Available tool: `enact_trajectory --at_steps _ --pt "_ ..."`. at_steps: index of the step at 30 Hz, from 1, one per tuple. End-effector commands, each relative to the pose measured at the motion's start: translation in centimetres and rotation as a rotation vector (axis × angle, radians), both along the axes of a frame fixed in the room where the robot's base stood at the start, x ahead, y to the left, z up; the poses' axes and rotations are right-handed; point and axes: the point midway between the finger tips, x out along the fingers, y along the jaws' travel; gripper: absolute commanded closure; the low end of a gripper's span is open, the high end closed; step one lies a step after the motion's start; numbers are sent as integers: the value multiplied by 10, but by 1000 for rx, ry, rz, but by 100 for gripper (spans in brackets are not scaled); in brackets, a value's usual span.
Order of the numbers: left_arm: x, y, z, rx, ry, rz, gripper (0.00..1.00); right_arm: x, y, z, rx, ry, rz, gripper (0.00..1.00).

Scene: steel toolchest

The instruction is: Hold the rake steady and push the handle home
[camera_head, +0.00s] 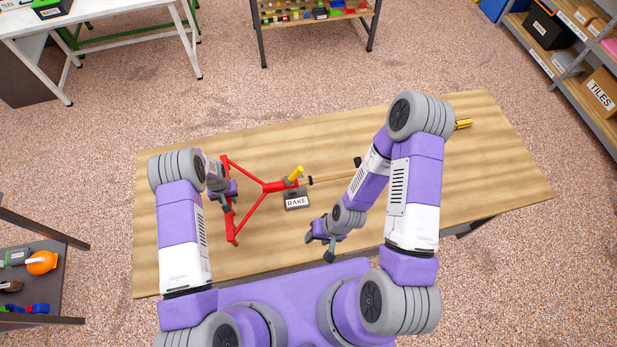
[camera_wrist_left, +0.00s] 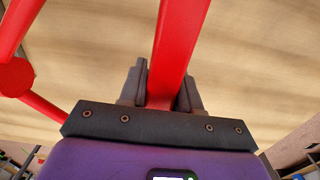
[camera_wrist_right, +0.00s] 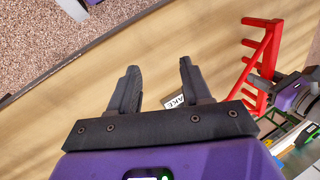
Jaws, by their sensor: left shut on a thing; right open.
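The red rake head (camera_head: 250,184) lies on the left half of the wooden table, its struts meeting in a neck that points right. My left gripper (camera_wrist_left: 163,82) is shut on a red bar of it. A pale wooden handle (camera_head: 330,178) lies in line with the neck, its left end at the neck; how deep it sits I cannot tell. Its right part is hidden behind my right arm. My right gripper (camera_head: 320,238) is open and empty near the front edge, apart from the handle. The right wrist view shows its spread fingers (camera_wrist_right: 158,75) and the toothed rake head (camera_wrist_right: 262,65).
A grey block labelled RAKE (camera_head: 297,201) stands by the neck, with a yellow piece (camera_head: 296,173) above it. Another yellow item (camera_head: 463,124) lies at the table's far right. A small dark thing (camera_head: 357,162) shows beside my right arm. The wooden table (camera_head: 490,170) is mostly clear on the right.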

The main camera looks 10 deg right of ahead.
Motion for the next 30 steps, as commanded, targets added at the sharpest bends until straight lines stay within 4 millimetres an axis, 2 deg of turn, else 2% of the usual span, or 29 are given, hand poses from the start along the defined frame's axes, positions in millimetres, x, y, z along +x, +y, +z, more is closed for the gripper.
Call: enact_trajectory --at_steps 1,11,14,17,21,23,26,30 --pt "-6 -5 -4 -6 14 -4 100 0 0 -1 0 0 0 52" --pt "-6 -4 -4 -6 15 -4 100 0 0 -1 0 0 0 52" --pt "-6 -4 -4 -6 15 -4 100 1 0 -1 1 0 0 64" --pt "-6 -4 -4 -6 15 -4 100 10 -4 -3 5 -9 5 79" --pt "-6 -4 -4 -6 15 -4 100 45 -22 -10 21 -40 20 100" --pt "-6 -4 -4 -6 15 -4 100 65 -36 -13 30 -62 33 100" --pt "-6 -4 -4 -5 15 -4 100 102 -68 -16 47 -107 58 100" --pt "-6 -4 -4 -5 15 -4 100 145 -127 -12 63 -181 93 100"
